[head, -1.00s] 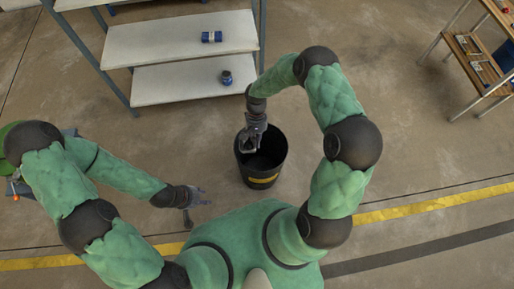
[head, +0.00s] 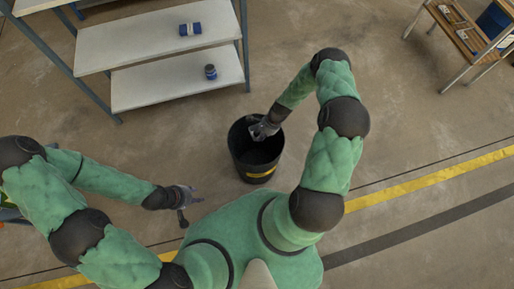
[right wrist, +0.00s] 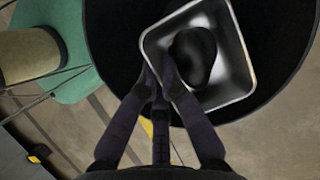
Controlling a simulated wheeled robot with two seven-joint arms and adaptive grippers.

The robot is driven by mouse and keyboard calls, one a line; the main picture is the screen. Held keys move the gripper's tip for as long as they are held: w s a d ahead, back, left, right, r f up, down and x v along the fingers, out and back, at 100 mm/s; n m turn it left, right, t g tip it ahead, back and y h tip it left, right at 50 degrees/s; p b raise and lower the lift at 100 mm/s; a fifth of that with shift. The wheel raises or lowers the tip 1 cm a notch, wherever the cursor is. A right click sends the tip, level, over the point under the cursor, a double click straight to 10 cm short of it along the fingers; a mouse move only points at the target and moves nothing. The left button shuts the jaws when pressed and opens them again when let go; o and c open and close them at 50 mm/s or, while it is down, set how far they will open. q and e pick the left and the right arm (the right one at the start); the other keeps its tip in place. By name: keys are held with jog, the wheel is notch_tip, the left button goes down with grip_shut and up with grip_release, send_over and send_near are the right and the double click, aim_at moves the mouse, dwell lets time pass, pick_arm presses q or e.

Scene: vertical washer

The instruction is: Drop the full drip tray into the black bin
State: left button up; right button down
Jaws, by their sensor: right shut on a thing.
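The black bin (head: 257,168), with a yellow label on its front, stands on the floor ahead of my body. My right gripper (right wrist: 158,80) is shut on the near edge of the drip tray (right wrist: 238,70), a square metal tray with a dark pool inside. In the right wrist view the tray is over the dark bin opening (right wrist: 115,30). In the head view my right gripper (head: 257,131) is at the bin's upper rim, and the tray is hard to make out there. My left gripper (head: 193,196) is to the left of the bin, empty, with its fingers apart.
A shelf rack (head: 175,80) stands at the back left, holding a blue package (head: 190,29) and a small dark blue container (head: 210,72). A wooden table (head: 462,38) is at the far right. The floor around the bin is clear.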

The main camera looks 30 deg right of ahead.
notch_tip(320, 180, down, 4)
jog(key=shift+r+b, duration=0.2)
jog(key=shift+b, duration=0.95)
jog(key=c, duration=1.4)
grip_release()
jog(key=shift+o, duration=0.2)
jog(key=v, duration=1.2)
